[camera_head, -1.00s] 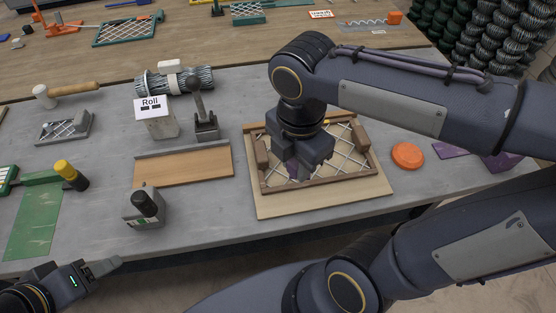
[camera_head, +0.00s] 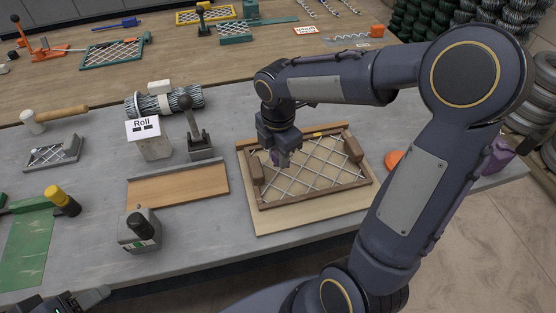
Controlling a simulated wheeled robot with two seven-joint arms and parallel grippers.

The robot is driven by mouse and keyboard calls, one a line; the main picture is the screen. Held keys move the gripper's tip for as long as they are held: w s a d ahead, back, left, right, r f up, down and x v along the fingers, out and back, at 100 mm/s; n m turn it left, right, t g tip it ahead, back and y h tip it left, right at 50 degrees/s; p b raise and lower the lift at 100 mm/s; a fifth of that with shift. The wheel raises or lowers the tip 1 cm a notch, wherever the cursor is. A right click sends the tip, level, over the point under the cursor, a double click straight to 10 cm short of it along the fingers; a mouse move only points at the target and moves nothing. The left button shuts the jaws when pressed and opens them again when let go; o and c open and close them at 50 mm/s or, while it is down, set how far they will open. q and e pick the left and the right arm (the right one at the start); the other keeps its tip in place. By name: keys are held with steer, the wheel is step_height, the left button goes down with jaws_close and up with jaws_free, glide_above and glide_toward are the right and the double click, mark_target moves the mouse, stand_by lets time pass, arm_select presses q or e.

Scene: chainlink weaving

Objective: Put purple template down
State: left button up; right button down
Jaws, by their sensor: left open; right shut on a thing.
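My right gripper (camera_head: 282,160) points down over the left part of the wooden frame (camera_head: 308,202) with chainlink mesh (camera_head: 318,170) in it. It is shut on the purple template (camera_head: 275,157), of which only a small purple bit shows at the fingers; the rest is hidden. I cannot tell whether the template touches the mesh. My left gripper (camera_head: 95,296) is open and empty at the bottom left, cut by the picture's edge and off the table's front.
Another purple piece (camera_head: 497,157) is at the table's right end. An orange disc (camera_head: 394,160) is partly behind my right arm.

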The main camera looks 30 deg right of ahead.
steer(key=shift+w+d+f, duration=0.1)
steer(key=shift+w+f, duration=0.05)
steer(key=shift+f, duration=1.55)
steer(key=shift+f, duration=0.1)
steer(key=c, duration=1.1)
jaws_free()
